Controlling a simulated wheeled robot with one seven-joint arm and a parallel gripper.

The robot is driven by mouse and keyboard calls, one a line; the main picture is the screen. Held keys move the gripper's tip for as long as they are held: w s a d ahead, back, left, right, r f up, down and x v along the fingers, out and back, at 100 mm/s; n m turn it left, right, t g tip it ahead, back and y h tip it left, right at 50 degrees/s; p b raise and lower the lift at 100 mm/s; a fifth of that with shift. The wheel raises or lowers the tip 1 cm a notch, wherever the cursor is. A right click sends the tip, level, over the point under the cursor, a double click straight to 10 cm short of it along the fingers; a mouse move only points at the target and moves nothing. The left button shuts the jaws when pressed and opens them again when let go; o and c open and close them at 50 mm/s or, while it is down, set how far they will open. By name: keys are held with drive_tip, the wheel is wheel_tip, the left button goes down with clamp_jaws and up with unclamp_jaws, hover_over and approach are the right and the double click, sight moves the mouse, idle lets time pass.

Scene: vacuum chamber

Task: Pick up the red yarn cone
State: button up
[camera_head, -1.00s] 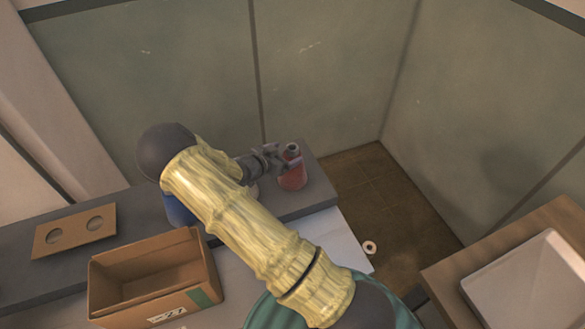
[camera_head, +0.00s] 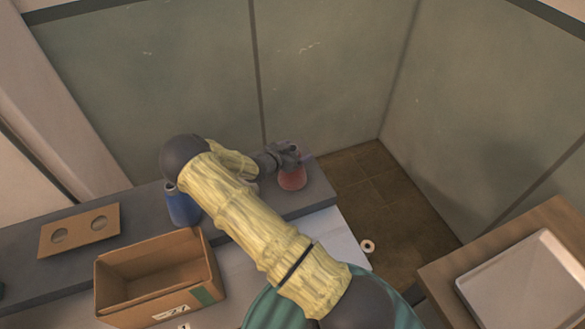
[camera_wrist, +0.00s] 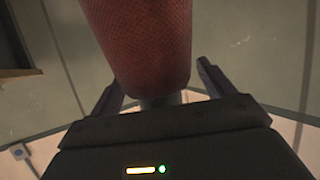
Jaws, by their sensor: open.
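The red yarn cone (camera_head: 292,179) stands on the dark grey shelf at the back, near its right end. My gripper (camera_head: 284,154) is at the cone's top, which it hides in the head view. In the wrist view the red cone (camera_wrist: 142,45) fills the upper middle, with its narrow dark tip between the two fingers of my gripper (camera_wrist: 157,88). The fingers are open, one on each side of the tip, with a gap showing on the right side. I cannot tell whether either finger touches the cone.
A blue cone (camera_head: 182,207) stands left on the dark shelf (camera_head: 318,193), beside my arm. A board with two holes (camera_head: 79,235) and an open cardboard box (camera_head: 150,305) are farther left. A white tray (camera_head: 535,285) sits on a wooden table at right. A small ring (camera_head: 368,246) is on the floor.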

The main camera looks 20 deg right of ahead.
idle(0.5)
drive_tip(key=shift+w, duration=0.1)
drive_tip(key=c, duration=1.7)
drive_tip(key=shift+r, duration=0.15)
wheel_tip(320, 180, up, 10)
drive_tip(key=shift+f+b, duration=0.1)
drive_tip(key=shift+b, duration=1.05)
